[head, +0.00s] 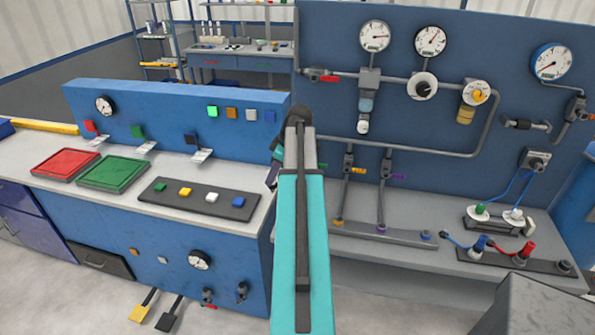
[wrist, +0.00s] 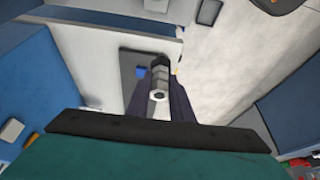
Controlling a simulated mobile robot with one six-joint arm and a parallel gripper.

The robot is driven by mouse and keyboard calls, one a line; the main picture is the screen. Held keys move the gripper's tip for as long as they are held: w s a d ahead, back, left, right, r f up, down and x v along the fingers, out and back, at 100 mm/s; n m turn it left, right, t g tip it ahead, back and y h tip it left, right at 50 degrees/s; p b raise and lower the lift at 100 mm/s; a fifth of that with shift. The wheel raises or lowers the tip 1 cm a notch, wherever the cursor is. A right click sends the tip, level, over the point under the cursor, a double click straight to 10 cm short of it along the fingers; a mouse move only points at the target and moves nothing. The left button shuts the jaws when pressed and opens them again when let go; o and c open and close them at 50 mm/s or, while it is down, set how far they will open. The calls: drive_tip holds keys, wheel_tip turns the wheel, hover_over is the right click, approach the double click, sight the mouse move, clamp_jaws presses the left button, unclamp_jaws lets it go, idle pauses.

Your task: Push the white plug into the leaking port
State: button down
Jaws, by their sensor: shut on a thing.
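In the wrist view my gripper (wrist: 160,88) has its two dark fingers shut on a small grey piece with a pale ring-like end, seemingly the white plug (wrist: 158,96). Most of it is hidden between the fingers, so its colour is hard to judge. In the head view my teal arm hides most of the gripper; only dark parts show at its left edge, by the right end of the left bench. A grey manifold (head: 400,237) with orange, purple and blue fittings lies on the right bench. I cannot tell which port leaks.
A dark strip (head: 193,200) with coloured buttons lies on the left bench; its blue button also shows in the wrist view (wrist: 140,71). Red (head: 65,164) and green (head: 112,171) trays stand farther left. Pipes and gauges (head: 375,36) cover the right panel.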

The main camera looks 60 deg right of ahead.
drive_tip(key=s+d, duration=0.5)
drive_tip(key=s, duration=0.1)
drive_tip(key=shift+s+n+p, duration=0.3)
drive_tip(key=shift+p, duration=0.1)
drive_tip(key=shift+d+f, duration=0.1)
drive_tip(key=shift+f, duration=0.1)
wheel_tip(320, 180, down, 9)
drive_tip(key=b, duration=0.4)
idle(0.7)
drive_tip(key=shift+f+b, duration=1.15)
drive_tip(key=shift+f, duration=0.45)
idle(1.9)
drive_tip(key=c, duration=1.5)
unclamp_jaws()
